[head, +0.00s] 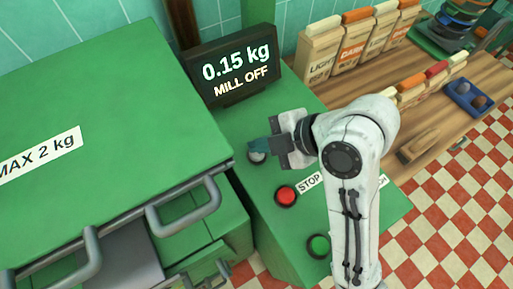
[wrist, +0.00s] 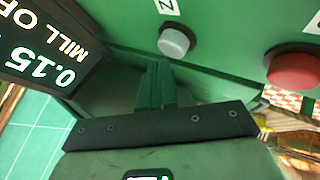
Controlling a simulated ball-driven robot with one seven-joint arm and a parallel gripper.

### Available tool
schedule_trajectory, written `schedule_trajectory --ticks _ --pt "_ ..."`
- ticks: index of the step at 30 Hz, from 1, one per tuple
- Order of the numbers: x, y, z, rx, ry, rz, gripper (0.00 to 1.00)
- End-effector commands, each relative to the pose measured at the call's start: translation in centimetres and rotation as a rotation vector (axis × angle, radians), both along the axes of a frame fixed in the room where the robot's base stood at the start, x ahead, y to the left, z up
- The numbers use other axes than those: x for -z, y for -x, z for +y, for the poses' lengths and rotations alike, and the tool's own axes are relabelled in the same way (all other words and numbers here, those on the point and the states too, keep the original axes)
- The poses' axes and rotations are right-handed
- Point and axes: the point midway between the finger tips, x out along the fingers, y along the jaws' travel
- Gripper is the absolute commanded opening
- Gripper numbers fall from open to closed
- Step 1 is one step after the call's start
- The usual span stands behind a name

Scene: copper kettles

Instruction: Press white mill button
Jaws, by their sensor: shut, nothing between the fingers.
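The white mill button (head: 257,157) sits on the green panel below the display, partly covered by my gripper in the head view. In the wrist view the white button (wrist: 174,42) shows whole, just beyond the fingertips. My gripper (head: 262,146) is shut and empty, its green fingers pointing at the button. In the wrist view my gripper (wrist: 158,68) ends close to the button; I cannot tell whether it touches. The display (head: 236,66) reads 0.15 kg and MILL OFF.
A red stop button (head: 286,196) and a green button (head: 318,246) lie nearer on the same panel. The red one also shows in the wrist view (wrist: 293,68). A green machine with rail handles (head: 185,210) stands left. Paper bags (head: 320,52) stand on the wooden counter.

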Motion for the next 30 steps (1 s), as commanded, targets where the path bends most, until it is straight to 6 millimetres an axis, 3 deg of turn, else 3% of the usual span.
schedule_trajectory --ticks 1,12,30 --pt "2.0 0.4 -0.2 0.008 0.006 0.06 0.0" --pt "1.8 0.4 -0.3 0.012 0.007 0.059 0.0" --pt "-3.7 0.3 -0.1 0.007 0.007 0.045 0.0"
